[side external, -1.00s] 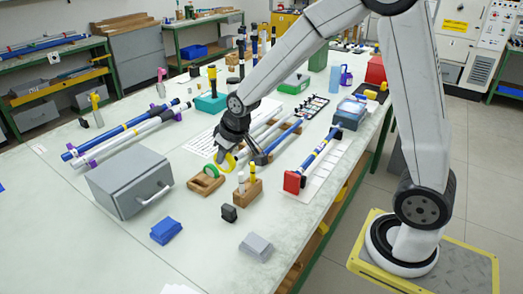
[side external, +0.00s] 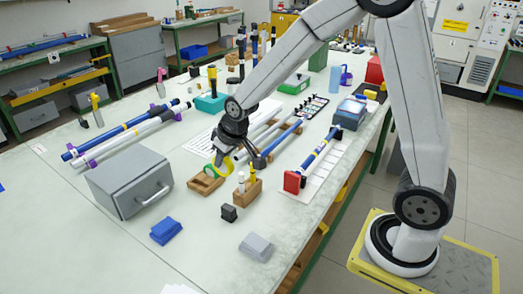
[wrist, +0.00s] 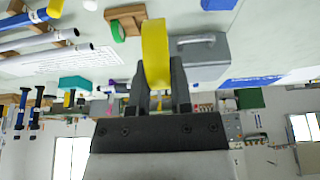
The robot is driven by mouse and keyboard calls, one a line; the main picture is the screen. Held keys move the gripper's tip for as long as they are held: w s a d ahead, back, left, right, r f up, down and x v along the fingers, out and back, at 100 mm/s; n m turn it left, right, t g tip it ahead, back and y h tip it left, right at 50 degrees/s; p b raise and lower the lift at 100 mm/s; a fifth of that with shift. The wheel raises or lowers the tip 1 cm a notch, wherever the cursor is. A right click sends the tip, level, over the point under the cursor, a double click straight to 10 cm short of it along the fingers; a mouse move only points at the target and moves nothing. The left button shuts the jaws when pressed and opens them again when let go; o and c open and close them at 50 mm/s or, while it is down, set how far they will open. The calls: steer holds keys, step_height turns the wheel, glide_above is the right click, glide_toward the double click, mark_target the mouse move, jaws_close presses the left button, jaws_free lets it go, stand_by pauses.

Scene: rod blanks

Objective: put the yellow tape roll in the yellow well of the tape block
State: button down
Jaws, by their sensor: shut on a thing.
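My gripper (side external: 221,154) is shut on the yellow tape roll, which stands up on edge between the two fingers in the wrist view (wrist: 155,52). In the side view the yellow tape roll (side external: 229,164) is close to the wooden tape block (side external: 205,186), at its far right end. A green tape roll (wrist: 116,31) sits at the block, and part of it shows in the side view (side external: 211,170). The near part of the block looks empty. The side view does not clearly show the gap between yellow roll and block.
A wooden holder (side external: 247,190) with upright pieces stands right of the block. A grey box with a handle (side external: 130,182) is to its left. A small black block (side external: 228,213) and a blue block (side external: 165,231) lie nearer. Rods lie behind. The front left of the table is clear.

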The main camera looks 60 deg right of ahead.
steer(key=shift+w+d+f, duration=1.05)
steer(key=shift+w+f, duration=1.4)
steer(key=shift+w, duration=0.45)
steer(key=shift+w+d+f, duration=1.05)
steer(key=shift+w+f, duration=1.45)
steer(key=shift+w, duration=0.35)
steer(key=shift+w+d+f, duration=1.05)
steer(key=shift+w+f, duration=1.4)
steer(key=shift+w, duration=0.45)
steer(key=shift+f, duration=0.15)
steer(key=shift+w+f, duration=0.25)
steer(key=shift+f, duration=1.5)
steer(key=shift+f, duration=0.1)
